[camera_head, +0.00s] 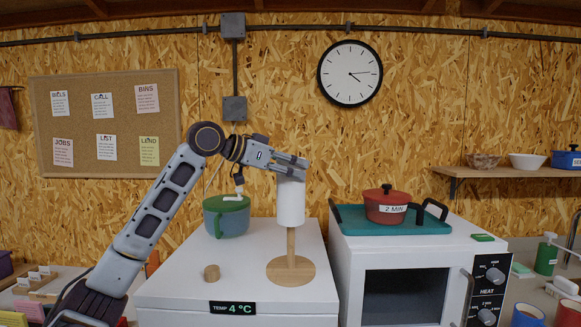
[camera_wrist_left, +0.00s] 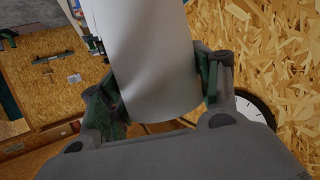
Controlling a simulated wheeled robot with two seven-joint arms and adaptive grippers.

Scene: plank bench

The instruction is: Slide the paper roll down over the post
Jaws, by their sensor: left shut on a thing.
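The white paper roll (camera_head: 291,203) is upright in my left gripper (camera_head: 290,166), which is shut on its upper end. In the left wrist view the roll (camera_wrist_left: 155,60) fills the space between the two fingers of the left gripper (camera_wrist_left: 160,92). The wooden post (camera_head: 291,243) stands on a round wooden base (camera_head: 308,270) on top of a white cabinet (camera_head: 170,290). The roll is in line with the post, its lower edge well above the base. The post's upper part is hidden by the roll; I cannot tell how far it goes inside. My right gripper is out of view.
To the right, a white microwave (camera_head: 405,255) carries a teal tray (camera_head: 405,226) with a red pot (camera_head: 386,208). Bare cabinet top surrounds the base.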

